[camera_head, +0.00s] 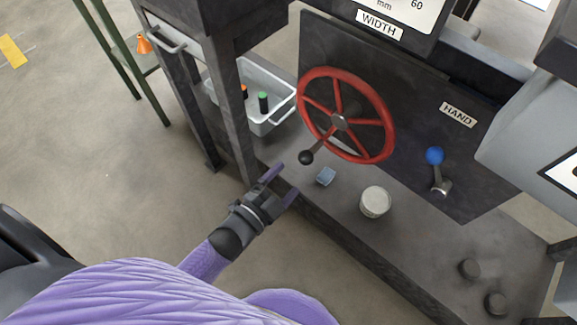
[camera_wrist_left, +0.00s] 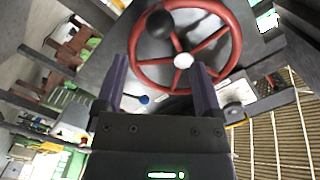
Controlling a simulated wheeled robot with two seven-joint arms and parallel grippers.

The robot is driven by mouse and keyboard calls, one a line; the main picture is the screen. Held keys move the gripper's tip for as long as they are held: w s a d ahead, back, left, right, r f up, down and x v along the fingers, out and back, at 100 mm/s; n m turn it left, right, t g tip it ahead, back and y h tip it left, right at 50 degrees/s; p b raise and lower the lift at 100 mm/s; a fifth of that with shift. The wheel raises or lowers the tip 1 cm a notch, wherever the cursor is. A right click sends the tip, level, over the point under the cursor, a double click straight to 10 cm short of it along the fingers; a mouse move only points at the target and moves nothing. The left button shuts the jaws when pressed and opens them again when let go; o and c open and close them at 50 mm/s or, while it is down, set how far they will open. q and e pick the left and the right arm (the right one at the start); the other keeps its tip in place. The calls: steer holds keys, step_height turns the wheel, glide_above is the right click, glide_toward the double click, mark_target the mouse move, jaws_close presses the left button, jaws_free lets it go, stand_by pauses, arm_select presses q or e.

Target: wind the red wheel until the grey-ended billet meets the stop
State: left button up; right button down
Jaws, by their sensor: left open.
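The red wheel (camera_head: 346,115) stands upright on the dark panel, with several spokes and a pale hub. Its black knob (camera_head: 306,157) is at the lower left of the rim. My left gripper (camera_head: 281,182) is open and empty, below and left of the knob and apart from it. In the left wrist view, the wheel (camera_wrist_left: 229,62) is beyond my open fingers (camera_wrist_left: 160,85), with the knob (camera_wrist_left: 160,24) at its upper left. I cannot make out the grey-ended billet or the stop. My right gripper is not in view.
A blue-knobbed lever (camera_head: 435,157) is to the right, under the HAND label. A pale bin (camera_head: 268,80) with coloured-topped items is left of the wheel. Dark posts frame the bin.

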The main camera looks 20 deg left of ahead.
mark_target(307, 155)
arm_select(q)
steer(key=w+n+y+b, duration=0.1)
steer(key=w+n+b, duration=0.1)
steer(key=n, duration=0.1)
steer(key=w+d+f+n+b, duration=0.1)
steer(key=w+n, duration=0.2)
steer(key=n, duration=0.1)
steer(key=w+d+n+t+y+b, duration=0.1)
steer(key=w+n+b, duration=0.1)
steer(key=w+n, duration=0.1)
steer(key=shift+f+n+y+b, duration=0.15)
steer(key=shift+n+y+b, duration=0.15)
steer(key=shift+n, duration=0.2)
steer(key=shift+w, duration=0.25)
jaws_close()
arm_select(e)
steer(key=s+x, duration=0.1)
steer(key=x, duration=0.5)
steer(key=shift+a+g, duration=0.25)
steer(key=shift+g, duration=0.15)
